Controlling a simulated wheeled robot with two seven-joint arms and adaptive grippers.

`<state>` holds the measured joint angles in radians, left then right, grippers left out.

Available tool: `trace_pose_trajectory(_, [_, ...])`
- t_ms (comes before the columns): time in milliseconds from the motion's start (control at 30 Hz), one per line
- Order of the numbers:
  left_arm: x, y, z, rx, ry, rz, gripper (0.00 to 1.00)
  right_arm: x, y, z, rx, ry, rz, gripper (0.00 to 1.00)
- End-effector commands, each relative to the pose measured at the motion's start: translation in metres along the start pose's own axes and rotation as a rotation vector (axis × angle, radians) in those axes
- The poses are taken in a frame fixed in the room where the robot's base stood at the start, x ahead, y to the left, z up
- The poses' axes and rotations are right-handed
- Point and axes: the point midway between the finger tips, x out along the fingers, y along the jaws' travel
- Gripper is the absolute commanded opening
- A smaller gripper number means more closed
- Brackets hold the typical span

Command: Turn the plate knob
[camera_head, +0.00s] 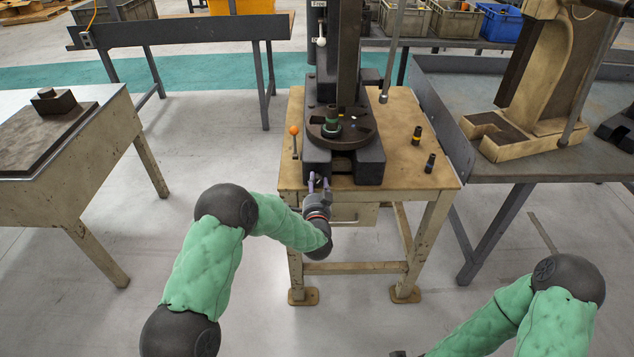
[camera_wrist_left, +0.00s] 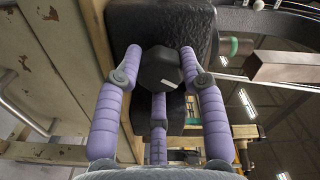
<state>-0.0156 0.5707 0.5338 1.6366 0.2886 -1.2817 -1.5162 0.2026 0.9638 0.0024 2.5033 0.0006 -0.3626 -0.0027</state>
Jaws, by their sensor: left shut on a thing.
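The arbor press (camera_head: 348,60) stands on a wooden bench. Its round plate (camera_head: 357,131) lies on the black base, with a green-banded piece (camera_head: 331,124) on it. My left gripper (camera_head: 318,182) is at the front of the base. In the left wrist view a black faceted knob (camera_wrist_left: 160,68) sits between the purple fingers of the left gripper (camera_wrist_left: 160,57), which are shut on it. The knob is mostly hidden in the head view. My right arm shows at the lower right, but its fingers do not show.
The bench (camera_head: 420,175) carries two small dark pieces with yellow marks (camera_head: 417,135) to the right of the press. An orange-tipped lever (camera_head: 294,131) stands to its left. A grey table (camera_head: 480,90) is close on the right. The floor between the left table (camera_head: 60,165) and the bench is free.

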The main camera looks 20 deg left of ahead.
Motion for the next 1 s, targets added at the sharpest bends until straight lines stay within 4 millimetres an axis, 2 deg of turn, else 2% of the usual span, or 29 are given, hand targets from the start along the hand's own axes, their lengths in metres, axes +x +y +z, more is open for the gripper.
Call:
trace_pose_trajectory(33, [-0.002,0.004,0.005,0.043,-0.010,0.013,0.08,-0.003,-0.001,0.000,0.000,0.000,0.000,0.66])
trace_pose_trajectory(433, [-0.002,0.004,0.005,0.325,-0.010,0.013,0.08,-0.013,-0.005,0.001,0.000,0.000,0.000,0.66])
trace_pose_trajectory(1000, [-0.002,0.004,0.006,0.435,-0.011,0.012,0.08,-0.017,-0.006,0.001,0.000,0.000,0.000,0.66])
